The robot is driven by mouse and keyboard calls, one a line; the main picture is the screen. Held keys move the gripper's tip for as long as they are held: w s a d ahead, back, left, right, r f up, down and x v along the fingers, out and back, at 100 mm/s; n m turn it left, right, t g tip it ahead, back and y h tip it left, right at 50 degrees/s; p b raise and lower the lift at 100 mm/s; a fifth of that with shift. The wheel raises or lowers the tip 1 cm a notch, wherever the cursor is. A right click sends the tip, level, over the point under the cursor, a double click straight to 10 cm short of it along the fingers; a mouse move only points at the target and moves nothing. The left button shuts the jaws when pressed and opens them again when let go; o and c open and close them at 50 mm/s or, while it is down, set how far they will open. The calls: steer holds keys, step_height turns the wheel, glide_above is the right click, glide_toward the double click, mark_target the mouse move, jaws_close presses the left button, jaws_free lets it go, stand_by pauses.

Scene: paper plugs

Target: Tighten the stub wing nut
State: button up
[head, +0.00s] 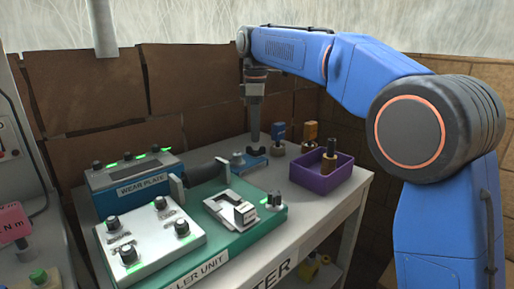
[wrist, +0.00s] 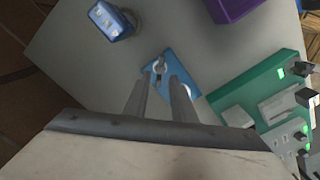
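A small blue plate (head: 257,164) lies at the back of the bench top. A grey round fitting (head: 237,158) stands at its left end in the head view. In the wrist view the blue plate (wrist: 180,68) carries a pale round part with a small dark piece (wrist: 159,67), probably the stub wing nut; its wings are not clear. My gripper (head: 254,139) points down above the plate. In the wrist view my gripper (wrist: 162,79) has its two fingers apart, with nothing visibly held. The dark piece appears just beyond the fingertips; I cannot tell the remaining height.
A purple bin (head: 323,182) stands at the right with a dark-and-brass tool inside. The green unit (head: 235,239) and blue WEAR PLATE box (head: 135,186) fill the left and front.

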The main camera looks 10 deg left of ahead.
mark_target(256, 151)
steer(key=shift+f, duration=0.15)
steer(key=shift+f, duration=1.85)
jaws_close()
